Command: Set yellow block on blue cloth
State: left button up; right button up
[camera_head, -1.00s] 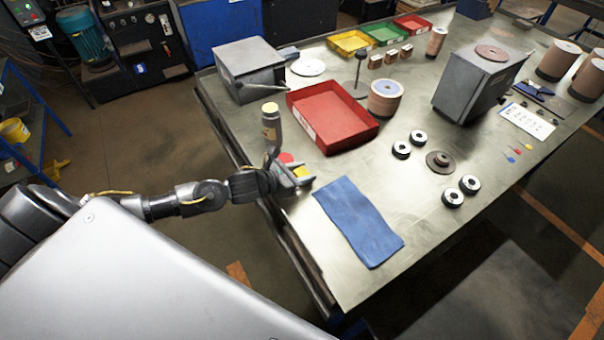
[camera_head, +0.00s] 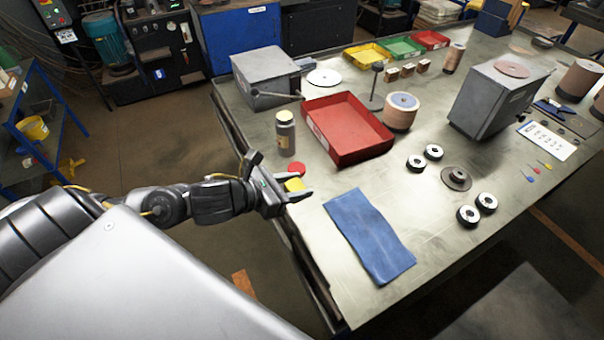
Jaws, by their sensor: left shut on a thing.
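The yellow block (camera_head: 294,184) is held between the fingers of my left gripper (camera_head: 290,185), which is shut on it. The gripper is at the left edge of the metal table, and its fingers partly hide the block. The blue cloth (camera_head: 369,236) lies flat and bare on the table, to the right of and below the gripper in the picture, with a small gap between them. I cannot tell how high the block is above the table. My right gripper is not in view.
A red disc (camera_head: 297,166) lies just behind the block. Black rings (camera_head: 468,215) lie right of the cloth. The tabletop between gripper and cloth is clear.

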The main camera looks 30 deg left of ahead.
pick_arm(q)
jog(key=shift+s+d+r+p, duration=0.1)
jog(key=shift+s+r+p, duration=0.25)
jog(key=shift+s+p, duration=0.2)
jog(key=shift+s+r+p, duration=0.3)
jog(key=shift+s+p, duration=0.2)
jog(key=shift+s, duration=0.3)
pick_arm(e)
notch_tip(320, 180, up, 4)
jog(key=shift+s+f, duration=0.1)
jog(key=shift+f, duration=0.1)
